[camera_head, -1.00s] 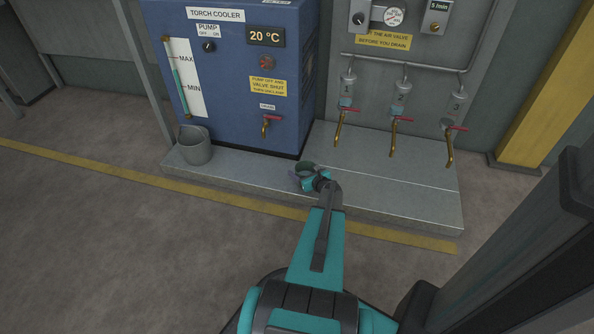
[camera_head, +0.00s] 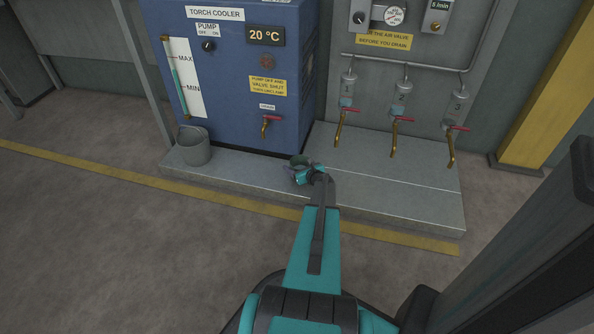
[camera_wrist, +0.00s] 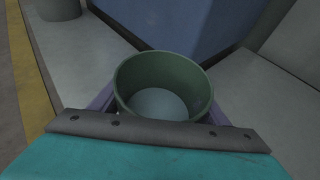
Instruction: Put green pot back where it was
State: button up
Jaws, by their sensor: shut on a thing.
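The green pot (camera_head: 299,160) is small, round and open-topped. My gripper (camera_head: 301,170) is shut on it, over the grey plinth in front of the blue torch cooler (camera_head: 232,100). In the wrist view the pot (camera_wrist: 162,70) is upright between the fingers, and I look down into it. Its bottom looks pale grey-blue; I cannot tell whether that is liquid. My gripper (camera_wrist: 155,105) hides the pot's near outer side. Whether the pot's base touches the plinth is hidden.
A grey bucket (camera_head: 192,147) stands on the plinth (camera_head: 400,190) at the left. Three red-handled taps (camera_head: 397,130) hang at the right. The plinth's right part is clear.

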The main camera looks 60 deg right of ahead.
jog(key=shift+f+b, duration=0.4)
jog(key=shift+f, duration=0.8)
jog(key=shift+f, duration=0.15)
jog(key=o, duration=1.3)
jog(key=shift+r, duration=0.2)
jog(key=shift+s+a+r, duration=0.1)
jog(key=shift+s, duration=0.15)
jog(key=p+v, duration=0.3)
jog(key=v, duration=0.8)
jog(key=shift+s+a, duration=0.15)
jog(key=shift+a, duration=0.05)
